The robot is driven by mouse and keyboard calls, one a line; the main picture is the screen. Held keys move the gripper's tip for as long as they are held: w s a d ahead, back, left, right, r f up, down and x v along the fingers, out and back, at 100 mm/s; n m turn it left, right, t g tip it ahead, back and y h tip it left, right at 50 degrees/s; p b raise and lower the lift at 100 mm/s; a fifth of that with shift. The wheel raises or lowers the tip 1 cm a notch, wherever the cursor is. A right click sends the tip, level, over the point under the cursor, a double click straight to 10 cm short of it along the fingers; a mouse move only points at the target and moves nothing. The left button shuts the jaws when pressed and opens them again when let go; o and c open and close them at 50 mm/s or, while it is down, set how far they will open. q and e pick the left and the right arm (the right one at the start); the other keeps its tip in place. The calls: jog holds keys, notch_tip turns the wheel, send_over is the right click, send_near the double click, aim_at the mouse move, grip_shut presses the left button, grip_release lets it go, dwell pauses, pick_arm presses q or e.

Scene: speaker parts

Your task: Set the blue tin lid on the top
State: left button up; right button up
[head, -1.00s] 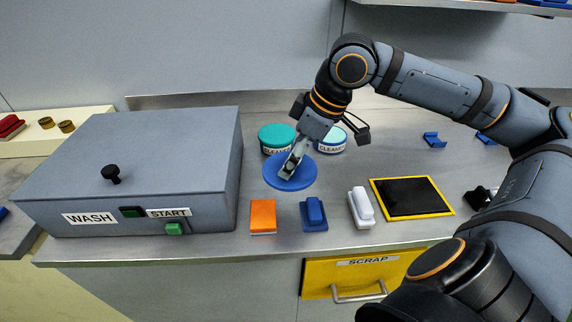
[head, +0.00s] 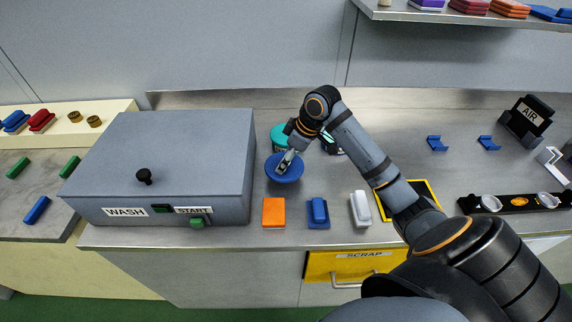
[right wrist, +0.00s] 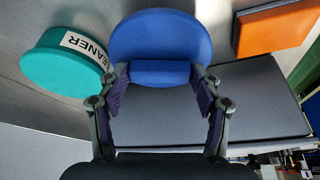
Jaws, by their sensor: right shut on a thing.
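The blue tin lid (head: 279,175) is a round disc with a bar grip on top. My right gripper (head: 287,162) is shut on that bar; in the right wrist view both fingers (right wrist: 160,80) flank the bar of the lid (right wrist: 160,35). The lid is in front of the teal-topped tin (head: 279,131), and I cannot tell how high it is above the counter. The teal tin also shows in the right wrist view (right wrist: 50,68). A second tin, beside the teal one, is mostly hidden behind my right arm. My left gripper is not in view.
The grey wash box (head: 165,150) stands left of the lid. An orange block (head: 274,211), a blue piece (head: 319,212) and a white piece (head: 360,208) line the counter's front. A yellow-edged black pad (head: 424,187) is partly behind my arm. The back right counter has free room.

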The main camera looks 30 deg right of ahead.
jog(key=shift+w+f, duration=0.25)
jog(key=shift+f, duration=0.15)
jog(key=shift+d+f, duration=0.1)
jog(key=shift+f, duration=1.45)
jog(key=shift+f, duration=0.1)
jog(key=o, duration=1.1)
jog(key=shift+w+f, duration=0.1)
jog(key=shift+o, duration=0.2)
jog(key=v, duration=1.2)
jog(key=shift+p, duration=0.35)
